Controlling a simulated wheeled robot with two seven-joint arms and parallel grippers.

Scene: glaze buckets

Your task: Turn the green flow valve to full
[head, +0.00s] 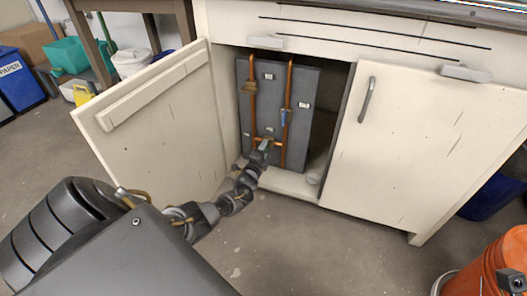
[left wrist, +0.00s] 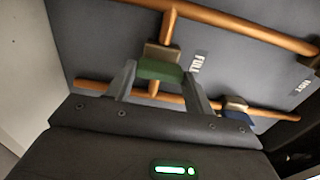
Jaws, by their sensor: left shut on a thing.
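The green flow valve (head: 266,144) is on the copper pipework low on a dark panel inside the open cabinet. In the left wrist view its green handle (left wrist: 158,72) lies between my two grey fingers. A FULL label (left wrist: 195,63) is on the panel beside it. My left gripper (head: 262,151) reaches into the cabinet and is shut on the green handle. It also shows in the left wrist view (left wrist: 160,88). In the head view the gripper partly hides the valve. I do not see my right gripper.
The left cabinet door (head: 165,125) stands open beside my arm; the right door (head: 420,145) is closed. An orange bucket (head: 490,262) stands at the lower right. Floor in front is clear.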

